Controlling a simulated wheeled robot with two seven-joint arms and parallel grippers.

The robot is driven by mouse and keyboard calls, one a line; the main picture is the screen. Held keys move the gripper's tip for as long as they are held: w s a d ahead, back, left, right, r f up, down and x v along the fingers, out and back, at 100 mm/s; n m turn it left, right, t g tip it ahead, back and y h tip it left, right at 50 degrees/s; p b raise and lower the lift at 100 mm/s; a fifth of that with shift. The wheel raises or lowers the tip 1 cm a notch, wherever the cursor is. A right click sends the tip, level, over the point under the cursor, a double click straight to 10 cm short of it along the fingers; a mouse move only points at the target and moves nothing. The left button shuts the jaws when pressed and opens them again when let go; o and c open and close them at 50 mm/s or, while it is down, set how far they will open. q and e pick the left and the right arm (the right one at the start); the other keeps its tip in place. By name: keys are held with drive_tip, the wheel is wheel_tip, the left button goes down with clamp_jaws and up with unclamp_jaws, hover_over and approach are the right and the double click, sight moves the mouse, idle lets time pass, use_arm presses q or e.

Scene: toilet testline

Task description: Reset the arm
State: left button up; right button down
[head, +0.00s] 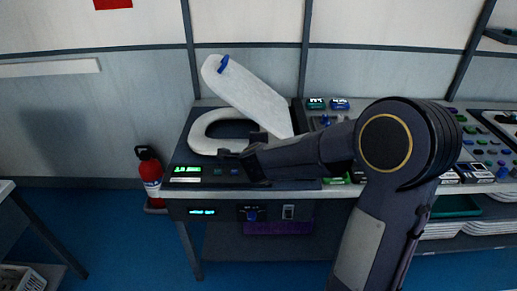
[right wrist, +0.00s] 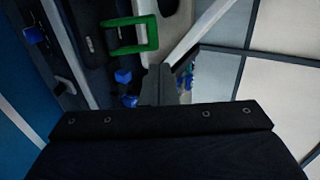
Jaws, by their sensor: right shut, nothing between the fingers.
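My right arm reaches in from the right in the head view. Its gripper (head: 236,154) is over the front part of the toilet test stand (head: 185,158), near the white seat (head: 200,128), and is shut with nothing held. Whether it touches the seat cannot be told. The white lid (head: 245,88) stands raised and tilted, with a blue piece (head: 223,64) at its top. In the right wrist view the shut fingers (right wrist: 158,86) point toward the stand, close to a green frame-shaped part (right wrist: 128,36) and a blue knob (right wrist: 123,76). My left gripper is not in view.
A red fire extinguisher (head: 150,172) stands on the floor left of the stand. The bench to the right holds boxes and coloured buttons (head: 483,142). A lower shelf carries a green tray (head: 458,206). The blue floor (head: 120,235) at the left is largely clear.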

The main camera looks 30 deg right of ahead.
drive_tip(key=s+a+r+n+t+y, duration=0.1)
drive_tip(key=s+a+r+n+y, duration=0.2)
drive_tip(key=s+a+n+y, duration=0.3)
drive_tip(key=s+a+r+n+y, duration=0.4)
drive_tip(key=s+a+n, duration=0.3)
drive_tip(key=s+n, duration=0.1)
drive_tip(key=s+f+n+g, duration=0.2)
drive_tip(key=s+f+n, duration=0.1)
drive_tip(key=s, duration=0.5)
drive_tip(key=s+a+f+n+g, duration=0.1)
drive_tip(key=s+f+n+g, duration=0.2)
drive_tip(key=s, duration=0.5)
drive_tip(key=f+n, duration=0.1)
drive_tip(key=n, duration=0.1)
drive_tip(key=shift+f+n+g, duration=0.2)
drive_tip(key=shift+n+g, duration=0.1)
